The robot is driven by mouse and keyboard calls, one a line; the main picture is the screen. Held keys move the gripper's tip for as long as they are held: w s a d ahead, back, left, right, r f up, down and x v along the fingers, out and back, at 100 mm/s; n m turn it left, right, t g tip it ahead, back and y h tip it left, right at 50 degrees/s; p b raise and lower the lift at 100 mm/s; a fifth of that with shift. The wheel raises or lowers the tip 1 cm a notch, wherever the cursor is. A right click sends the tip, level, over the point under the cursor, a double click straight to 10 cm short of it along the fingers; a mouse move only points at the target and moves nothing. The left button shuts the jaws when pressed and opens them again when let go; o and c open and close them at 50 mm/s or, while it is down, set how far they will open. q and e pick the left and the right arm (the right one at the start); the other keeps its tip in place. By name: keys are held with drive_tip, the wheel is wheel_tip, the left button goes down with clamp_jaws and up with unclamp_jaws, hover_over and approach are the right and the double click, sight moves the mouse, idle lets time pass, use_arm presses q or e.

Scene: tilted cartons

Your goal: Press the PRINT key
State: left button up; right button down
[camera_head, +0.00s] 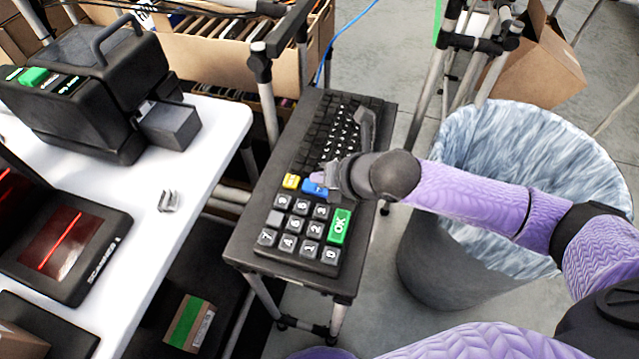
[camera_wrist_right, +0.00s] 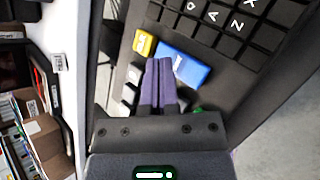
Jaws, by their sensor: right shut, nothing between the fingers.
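A dark keyboard panel (camera_head: 282,263) on a small stand carries number keys, a green OK key (camera_head: 339,226), a yellow key (camera_head: 291,181) and a blue key (camera_head: 310,187). I cannot read a PRINT label on any key. My right gripper (camera_head: 322,183) is over the panel at the blue key, partly covering it. In the right wrist view its two purple fingers (camera_wrist_right: 159,64) are shut together and empty, with the tips over the near edge of the blue key (camera_wrist_right: 181,69). The yellow key (camera_wrist_right: 144,43) is just left of them. Contact cannot be told. My left gripper is not in view.
A black printer-like machine (camera_head: 98,93) with a green button (camera_head: 33,76) stands on the white table (camera_head: 222,118). A scanner (camera_head: 70,240) glows red below it. A lined bin (camera_head: 465,268) stands right of the stand, under my right arm.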

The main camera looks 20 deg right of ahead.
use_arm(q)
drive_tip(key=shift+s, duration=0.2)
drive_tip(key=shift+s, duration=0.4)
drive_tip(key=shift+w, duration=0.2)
use_arm(e)
drive_tip(key=shift+f, duration=0.45)
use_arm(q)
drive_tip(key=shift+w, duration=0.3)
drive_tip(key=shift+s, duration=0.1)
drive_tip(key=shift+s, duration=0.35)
use_arm(e)
drive_tip(key=shift+f, duration=0.1)
